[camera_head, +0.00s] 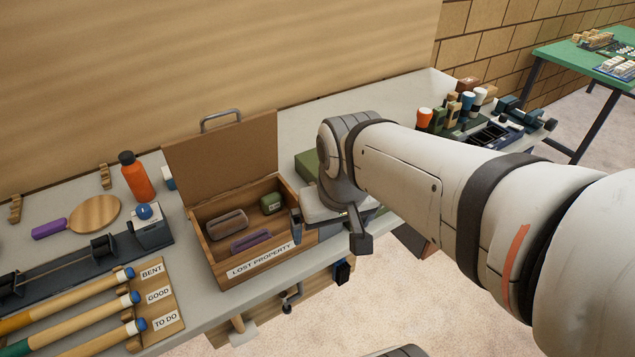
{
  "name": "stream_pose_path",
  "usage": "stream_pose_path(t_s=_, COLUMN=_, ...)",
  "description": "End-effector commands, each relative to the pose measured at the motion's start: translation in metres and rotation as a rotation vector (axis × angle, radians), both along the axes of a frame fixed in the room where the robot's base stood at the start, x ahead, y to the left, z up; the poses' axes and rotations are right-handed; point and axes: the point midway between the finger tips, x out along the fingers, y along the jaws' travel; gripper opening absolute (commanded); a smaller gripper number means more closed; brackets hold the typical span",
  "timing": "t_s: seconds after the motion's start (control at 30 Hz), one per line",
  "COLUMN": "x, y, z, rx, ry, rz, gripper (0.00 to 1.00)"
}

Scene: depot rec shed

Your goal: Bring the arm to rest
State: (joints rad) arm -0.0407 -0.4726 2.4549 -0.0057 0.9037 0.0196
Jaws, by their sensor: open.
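My arm reaches in from the right side of the head view, over the floor and the bench's front edge. My gripper (329,228) is at its end, just right of an open wooden box (217,268) labelled "LOST PROPERTY". The jaws point down and are open. One finger shows close to the box's front right corner; whether it touches cannot be told. I see nothing held between the fingers. The wrist hides part of the bench behind it.
The box's lid (222,160) stands raised; a brown case (225,224), a purple one (250,240) and a green item (271,203) lie inside. A green table (590,62) stands far right.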

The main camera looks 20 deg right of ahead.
Motion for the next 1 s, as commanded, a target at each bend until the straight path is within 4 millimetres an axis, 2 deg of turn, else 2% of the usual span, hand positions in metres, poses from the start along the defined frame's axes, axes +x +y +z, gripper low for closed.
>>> stream_pose_path(t_s=0.1, x=-0.014, y=-0.009, z=0.0, rx=-0.001, ry=-0.021, rz=-0.021, gripper=1.0)
stream_pose_path(t_s=0.2, x=-0.018, y=-0.011, z=-0.001, rx=-0.002, ry=-0.025, rz=-0.026, gripper=1.0)
stream_pose_path(t_s=1.0, x=-0.018, y=-0.011, z=-0.001, rx=-0.002, ry=-0.025, rz=-0.025, gripper=1.0)
